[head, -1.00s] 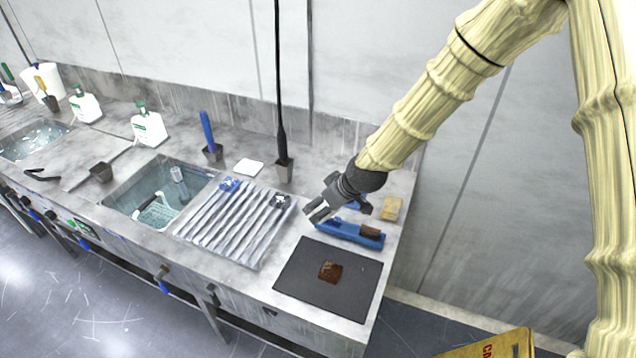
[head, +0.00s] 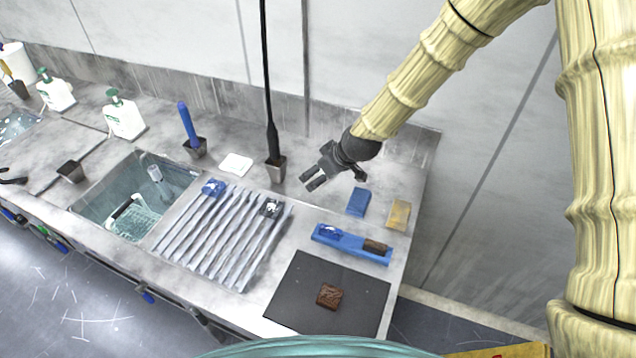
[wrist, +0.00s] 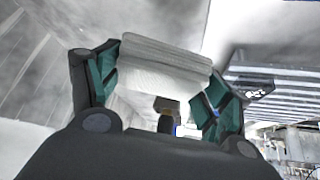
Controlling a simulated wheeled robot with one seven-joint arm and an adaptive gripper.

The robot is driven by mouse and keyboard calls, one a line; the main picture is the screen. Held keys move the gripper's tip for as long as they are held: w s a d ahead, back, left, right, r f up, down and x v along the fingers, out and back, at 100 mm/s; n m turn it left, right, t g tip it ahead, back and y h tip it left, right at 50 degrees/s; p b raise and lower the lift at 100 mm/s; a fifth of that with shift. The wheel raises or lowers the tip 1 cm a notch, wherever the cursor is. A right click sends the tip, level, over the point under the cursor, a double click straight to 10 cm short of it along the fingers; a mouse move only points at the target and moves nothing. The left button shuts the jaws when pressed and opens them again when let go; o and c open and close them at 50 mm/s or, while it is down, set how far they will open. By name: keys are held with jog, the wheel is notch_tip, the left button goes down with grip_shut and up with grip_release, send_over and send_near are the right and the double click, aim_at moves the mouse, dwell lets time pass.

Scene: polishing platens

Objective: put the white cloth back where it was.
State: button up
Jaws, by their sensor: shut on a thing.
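My gripper (head: 314,183) is above the counter, to the right of the dark holder with the tall black rod. The head view does not clearly show this cloth in the fingers. A flat white square (head: 236,163) lies on the counter left of the rod; I cannot tell whether it is also cloth.
A ribbed rack (head: 225,240) stands beside the sink (head: 110,205). A blue tray (head: 350,244), blue block (head: 358,201) and tan block (head: 399,214) are at the right. A dark mat (head: 295,288) bears a brown piece (head: 329,295). The tall rod (head: 272,130) is an obstacle.

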aim_at(321, 193)
jog(key=f, duration=0.1)
jog(key=w+f, duration=0.1)
jog(key=shift+w+f, duration=0.25)
jog(key=shift+f, duration=0.05)
jog(key=shift+s+f+p, duration=0.35)
jog(key=shift+s+p, duration=0.05)
jog(key=f, duration=0.1)
jog(key=f+p, duration=0.1)
jog(key=shift+w+f, duration=0.2)
jog(key=shift+f, duration=0.3)
jog(key=shift+s, duration=0.1)
jog(key=shift+f, duration=0.2)
jog(key=o, duration=1)
jog(key=shift+r, duration=0.15)
